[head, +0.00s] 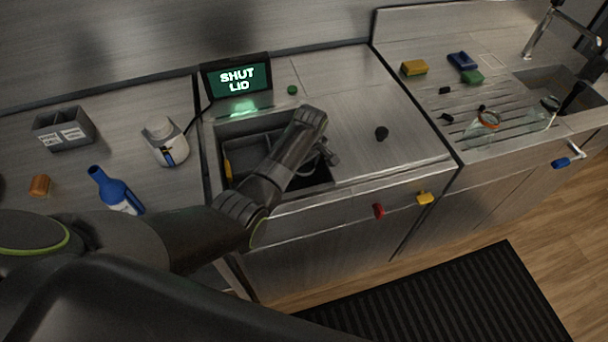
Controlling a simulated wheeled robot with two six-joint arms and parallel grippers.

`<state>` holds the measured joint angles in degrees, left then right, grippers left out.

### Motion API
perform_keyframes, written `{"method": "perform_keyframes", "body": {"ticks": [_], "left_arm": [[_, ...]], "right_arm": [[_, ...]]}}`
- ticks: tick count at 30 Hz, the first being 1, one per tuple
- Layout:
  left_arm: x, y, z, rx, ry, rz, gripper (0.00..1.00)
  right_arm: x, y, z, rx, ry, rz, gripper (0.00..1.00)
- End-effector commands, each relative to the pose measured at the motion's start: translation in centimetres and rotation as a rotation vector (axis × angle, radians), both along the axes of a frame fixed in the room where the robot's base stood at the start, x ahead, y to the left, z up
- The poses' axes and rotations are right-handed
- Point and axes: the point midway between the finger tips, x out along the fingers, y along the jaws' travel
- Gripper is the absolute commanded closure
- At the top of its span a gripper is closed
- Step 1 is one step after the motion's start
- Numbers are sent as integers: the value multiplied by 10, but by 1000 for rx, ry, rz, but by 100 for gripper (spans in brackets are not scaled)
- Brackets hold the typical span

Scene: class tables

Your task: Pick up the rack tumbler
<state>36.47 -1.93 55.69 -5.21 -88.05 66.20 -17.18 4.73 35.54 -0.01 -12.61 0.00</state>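Two clear glass vessels stand on the ribbed drainboard at the right: one with an orange-red rim (484,125), and another (543,112) farther right with a dark rim. I cannot tell which is the rack tumbler. My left arm reaches over an open sunken bin (232,131) in the counter. My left gripper (330,153) is at the bin's right side, well left of the glasses. Its fingers are small and dark, so their opening is unclear. The arm hides part of the bin's inside. My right gripper is out of view.
A screen (237,78) reading "SHUT LID" stands behind the bin. Sponges (414,68) lie behind the drainboard.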

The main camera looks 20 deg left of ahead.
Motion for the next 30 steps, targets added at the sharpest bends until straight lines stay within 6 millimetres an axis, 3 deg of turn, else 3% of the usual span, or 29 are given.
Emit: {"method": "perform_keyframes", "body": {"ticks": [1,8,20,26,30], "left_arm": [[0,0,0,0,0,0,53],[0,0,0,0,0,0,83],[1,0,7,-1,-3,0,83],[1,0,28,-1,-5,0,83],[2,0,54,-1,-7,0,83]], "right_arm": [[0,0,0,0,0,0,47],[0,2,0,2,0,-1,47],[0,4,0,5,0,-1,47],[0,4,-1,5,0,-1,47],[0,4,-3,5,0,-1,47]]}}
